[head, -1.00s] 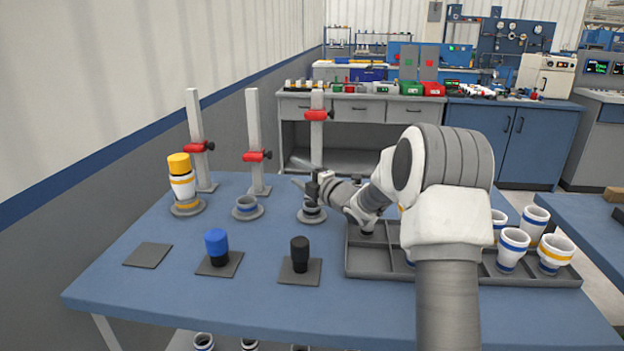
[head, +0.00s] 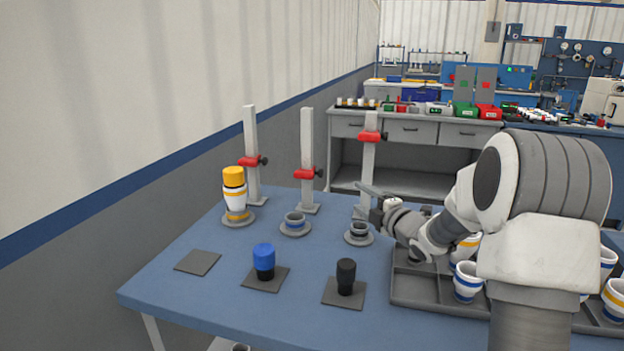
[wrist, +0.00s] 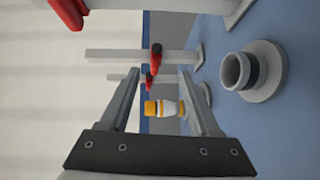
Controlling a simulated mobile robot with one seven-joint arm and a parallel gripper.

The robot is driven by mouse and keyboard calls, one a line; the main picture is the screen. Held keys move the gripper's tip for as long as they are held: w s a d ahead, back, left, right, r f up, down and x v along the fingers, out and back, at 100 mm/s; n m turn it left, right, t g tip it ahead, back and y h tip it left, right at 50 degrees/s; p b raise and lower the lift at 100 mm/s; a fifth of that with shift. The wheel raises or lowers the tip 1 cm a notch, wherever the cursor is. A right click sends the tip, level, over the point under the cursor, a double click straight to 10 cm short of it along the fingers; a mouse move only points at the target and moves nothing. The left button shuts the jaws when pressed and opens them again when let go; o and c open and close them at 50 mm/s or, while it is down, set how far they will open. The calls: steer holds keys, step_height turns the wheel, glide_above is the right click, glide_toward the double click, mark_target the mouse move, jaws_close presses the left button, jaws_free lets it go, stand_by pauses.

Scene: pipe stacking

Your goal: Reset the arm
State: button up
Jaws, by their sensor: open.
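My gripper (head: 370,197) is above the table near the rightmost stand in the head view. In the wrist view my gripper (wrist: 162,105) has its two fingers apart with nothing held between them. A white pipe stack with a yellow top (head: 235,192) stands upright on the left stand's round base; it shows far off between the fingers in the wrist view (wrist: 165,108). The right stand's base holds a short dark-banded ring (head: 359,229), just below my gripper.
Three upright posts with red clamps stand at the back, the right one (head: 368,160) close to my gripper. A blue plug (head: 264,257) and a black plug (head: 346,273) stand on mats; another mat (head: 198,262) is bare. A grey tray (head: 425,292) holds several white pipes.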

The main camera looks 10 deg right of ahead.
steer(key=s+r+m+g+h, duration=0.2)
steer(key=s+r+m+h, duration=0.15)
steer(key=s+m, duration=0.35)
steer(key=s+r+m+g+h, duration=0.25)
steer(key=s+m+h, duration=0.2)
steer(key=s, duration=0.45)
steer(key=s+a+f+m+g+y, duration=0.1)
steer(key=s+a+f+m+g, duration=0.15)
steer(key=s, duration=0.65)
steer(key=s+a+f+m+g+y, duration=0.1)
steer(key=s+a+m+g, duration=0.2)
steer(key=s, duration=0.6)
steer(key=s+a+f+m+g, duration=0.15)
steer(key=s+m, duration=0.25)
steer(key=s, duration=0.5)
step_height(320, 180, up, 23)
steer(key=p, duration=2.2)
steer(key=shift+w+a+f+t, duration=0.25)
steer(key=shift+w+t, duration=0.1)
steer(key=shift+w, duration=0.1)
